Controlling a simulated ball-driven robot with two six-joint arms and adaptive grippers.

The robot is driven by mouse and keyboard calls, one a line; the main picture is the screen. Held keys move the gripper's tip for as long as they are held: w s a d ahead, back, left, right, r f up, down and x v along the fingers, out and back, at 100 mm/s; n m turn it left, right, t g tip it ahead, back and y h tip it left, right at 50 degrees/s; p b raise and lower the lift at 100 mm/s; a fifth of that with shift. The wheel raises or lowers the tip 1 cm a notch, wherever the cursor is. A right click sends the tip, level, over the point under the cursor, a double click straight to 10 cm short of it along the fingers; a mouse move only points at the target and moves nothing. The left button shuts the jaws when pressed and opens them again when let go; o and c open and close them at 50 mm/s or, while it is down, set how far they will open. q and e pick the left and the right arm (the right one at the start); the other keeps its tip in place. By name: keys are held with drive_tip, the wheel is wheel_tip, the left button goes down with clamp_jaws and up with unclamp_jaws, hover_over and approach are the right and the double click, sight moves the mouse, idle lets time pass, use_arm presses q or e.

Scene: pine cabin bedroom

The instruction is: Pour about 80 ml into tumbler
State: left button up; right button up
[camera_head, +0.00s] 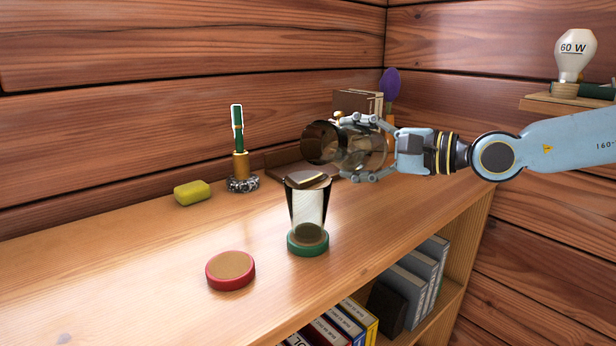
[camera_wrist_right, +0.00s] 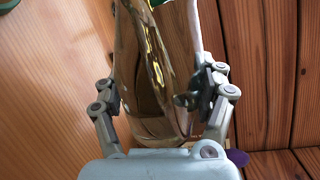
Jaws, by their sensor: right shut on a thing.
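A clear glass tumbler (camera_head: 308,203) stands upright on a green coaster (camera_head: 308,246). Its bottom looks dark, but I cannot tell whether that is liquid or the coaster seen through the glass. My right gripper (camera_head: 360,149) is shut on a clear glass vessel (camera_head: 326,143), one finger on either side of it. The vessel is tipped to nearly horizontal, with its dark end pointing left, above and just behind the tumbler's rim. It fills the middle of the right wrist view (camera_wrist_right: 150,85). I cannot make out a stream of liquid. My left gripper is out of view.
A red coaster (camera_head: 230,270) lies bare at front left. A yellow block (camera_head: 192,192) and a green-handled brush in a holder (camera_head: 240,165) stand behind. A brown box and a purple item (camera_head: 390,84) are behind the vessel. The left counter is clear.

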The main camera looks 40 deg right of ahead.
drive_tip(key=shift+a+r+n+p, duration=0.25)
drive_tip(key=shift+r+n+p, duration=0.15)
drive_tip(key=shift+r+p, duration=0.25)
drive_tip(key=shift+s+r, duration=0.1)
drive_tip(key=shift+a+r+n+p, duration=0.2)
drive_tip(key=shift+r+n+p, duration=0.25)
drive_tip(key=shift+p, duration=0.55)
idle(1.1)
